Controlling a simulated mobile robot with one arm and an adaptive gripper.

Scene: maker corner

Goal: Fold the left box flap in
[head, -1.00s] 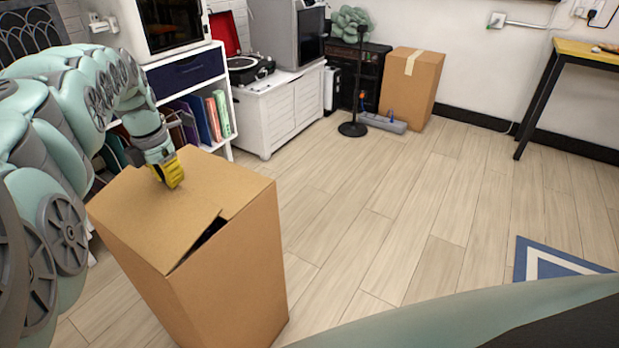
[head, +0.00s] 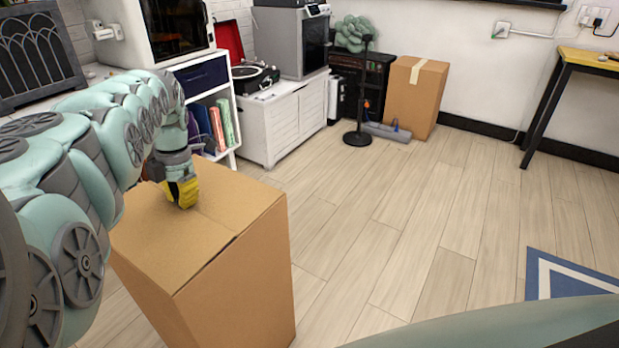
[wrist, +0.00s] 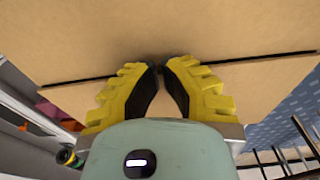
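The cardboard box (head: 225,290) stands upright in front of me at the lower left. Its top flap (head: 180,235) lies about level with the box top, with only a thin dark slit along its right edge. My gripper (head: 183,198) points down with its yellow fingertips at the top of the box, empty. In the wrist view, the cardboard top (wrist: 160,30) fills the upper part, and dark slits run to both sides of the gripper (wrist: 161,68). Its yellow fingers have their tips together. My arm hides the box's far left corner.
A white shelf with books (head: 222,125) stands just behind the box. Beyond are a white cabinet (head: 285,125), a black stand (head: 360,105) and another taped box (head: 412,97). The wooden floor to the right is clear up to a blue mat (head: 565,278).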

